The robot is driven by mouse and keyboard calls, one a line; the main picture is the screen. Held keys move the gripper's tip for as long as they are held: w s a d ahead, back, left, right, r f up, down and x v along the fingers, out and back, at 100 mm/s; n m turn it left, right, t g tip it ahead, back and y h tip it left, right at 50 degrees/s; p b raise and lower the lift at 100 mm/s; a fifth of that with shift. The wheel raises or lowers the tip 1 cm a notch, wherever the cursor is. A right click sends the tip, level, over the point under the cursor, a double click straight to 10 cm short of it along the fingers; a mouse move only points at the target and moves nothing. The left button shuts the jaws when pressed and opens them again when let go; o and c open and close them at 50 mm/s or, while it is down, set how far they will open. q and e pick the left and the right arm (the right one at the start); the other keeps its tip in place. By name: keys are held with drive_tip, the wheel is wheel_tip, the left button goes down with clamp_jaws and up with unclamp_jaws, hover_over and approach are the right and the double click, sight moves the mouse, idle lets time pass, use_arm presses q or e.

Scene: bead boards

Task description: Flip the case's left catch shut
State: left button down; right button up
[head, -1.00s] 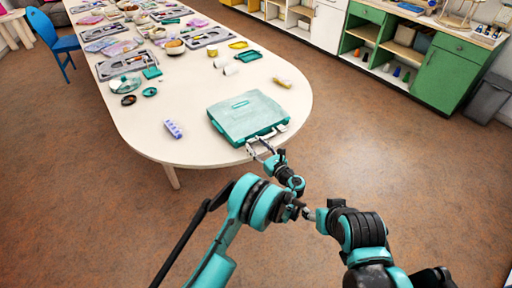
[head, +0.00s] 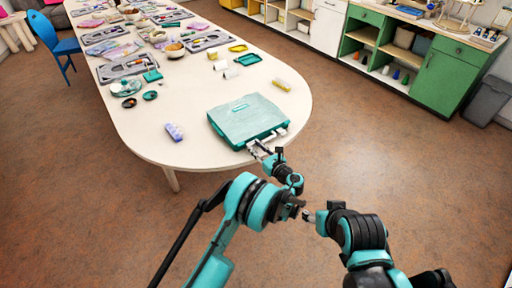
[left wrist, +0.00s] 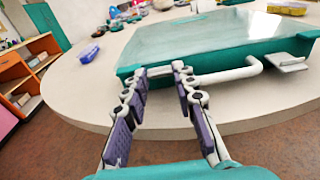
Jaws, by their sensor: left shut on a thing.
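The teal case (head: 245,118) lies closed-lidded near the rounded end of the table; its front also shows in the left wrist view (left wrist: 215,45). My left gripper (head: 258,150) is at the case's front edge. In the left wrist view its fingers (left wrist: 158,75) are around the pale left catch (left wrist: 160,71), which they largely hide. The white handle (left wrist: 232,75) is just right of the fingers. The right catch (left wrist: 289,63) sticks outward from the front. My right gripper (head: 309,215) hangs off the table, small and partly hidden; its jaws are unclear.
A violet-blue box (head: 174,132) lies left of the case on the pale table (head: 185,105). Bead trays fill the far table. Floor is clear right of the table.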

sight(248, 138)
use_arm(q)
drive_tip(key=shift+w+a+r+g+h+p, duration=0.15)
drive_tip(key=shift+r+g+h+p, duration=0.15)
drive_tip(key=shift+r+g+p, duration=0.25)
drive_tip(key=shift+w+a+r+g+h+p, duration=0.1)
drive_tip(key=shift+r+g+h+p, duration=0.2)
drive_tip(key=shift+g+p, duration=0.25)
drive_tip(key=shift+w+a+r+g+h+p, duration=0.25)
drive_tip(key=shift+w+r+g+h+p, duration=0.25)
drive_tip(key=shift+g+p, duration=0.6)
drive_tip(key=shift+w+a+r+g+h+p, duration=0.15)
drive_tip(key=shift+w+g+h+p, duration=0.05)
drive_tip(key=shift+g+h+p, duration=0.3)
drive_tip(key=shift+w+a+r+g+h+p, duration=0.1)
drive_tip(key=shift+w+a+g+h+p, duration=0.05)
drive_tip(key=shift+g+h+p, duration=0.3)
drive_tip(key=shift+w+a+r+g+h+p, duration=0.15)
drive_tip(key=shift+w+g+h+p, duration=0.1)
drive_tip(key=shift+g+h+p, duration=0.25)
drive_tip(key=shift+w+a+f+g+h+p, duration=0.1)
drive_tip(key=shift+w+g+h+p, duration=0.15)
drive_tip(key=shift+g, duration=0.4)
drive_tip(key=c, duration=1.2)
unclamp_jaws()
